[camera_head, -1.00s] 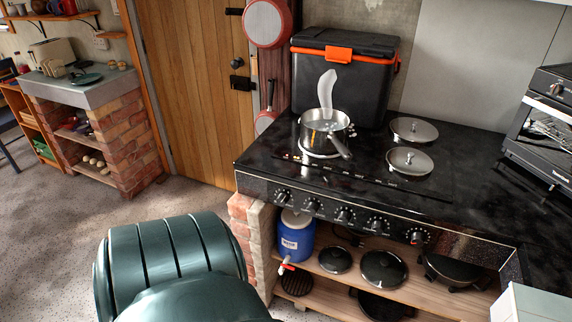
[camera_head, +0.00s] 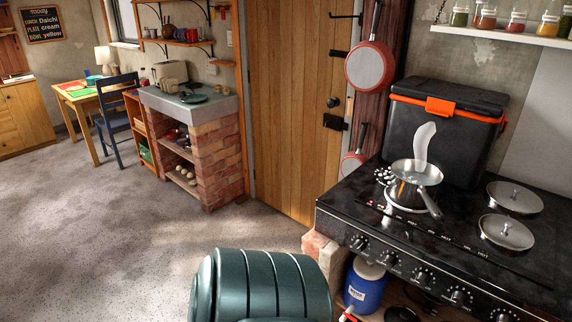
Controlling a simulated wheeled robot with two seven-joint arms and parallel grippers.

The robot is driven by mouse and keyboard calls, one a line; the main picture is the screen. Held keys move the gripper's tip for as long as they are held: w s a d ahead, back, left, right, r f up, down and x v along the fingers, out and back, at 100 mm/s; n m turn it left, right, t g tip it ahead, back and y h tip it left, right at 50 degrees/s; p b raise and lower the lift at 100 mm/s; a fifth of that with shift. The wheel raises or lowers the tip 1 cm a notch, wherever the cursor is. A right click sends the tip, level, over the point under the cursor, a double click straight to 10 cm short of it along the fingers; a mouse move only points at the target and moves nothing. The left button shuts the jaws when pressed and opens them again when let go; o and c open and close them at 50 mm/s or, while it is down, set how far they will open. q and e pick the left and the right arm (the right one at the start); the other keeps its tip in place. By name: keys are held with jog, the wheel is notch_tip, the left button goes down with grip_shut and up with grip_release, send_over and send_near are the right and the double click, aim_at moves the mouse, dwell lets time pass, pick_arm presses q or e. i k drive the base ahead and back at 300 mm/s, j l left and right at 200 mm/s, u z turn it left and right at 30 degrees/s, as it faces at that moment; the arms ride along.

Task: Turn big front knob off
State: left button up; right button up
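A black stove (camera_head: 467,255) stands at the right, with a row of several dark knobs along its front edge. The leftmost knob (camera_head: 360,243) and the one beside it (camera_head: 390,258) are in clear view; the rightmost is near the bottom edge. Their markings are too small to read, and I cannot tell which is the big front knob. Neither of my grippers is in view.
A dark green ribbed rounded object (camera_head: 262,285) fills the bottom middle, left of the stove. Two silver lidded plates (camera_head: 507,232) and a black cooler box (camera_head: 440,130) are on the stovetop. A blue container (camera_head: 366,284) stands below. The floor (camera_head: 120,235) at left is clear.

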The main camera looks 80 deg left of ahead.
aim_at(359, 245)
jog(key=u, duration=1.5)
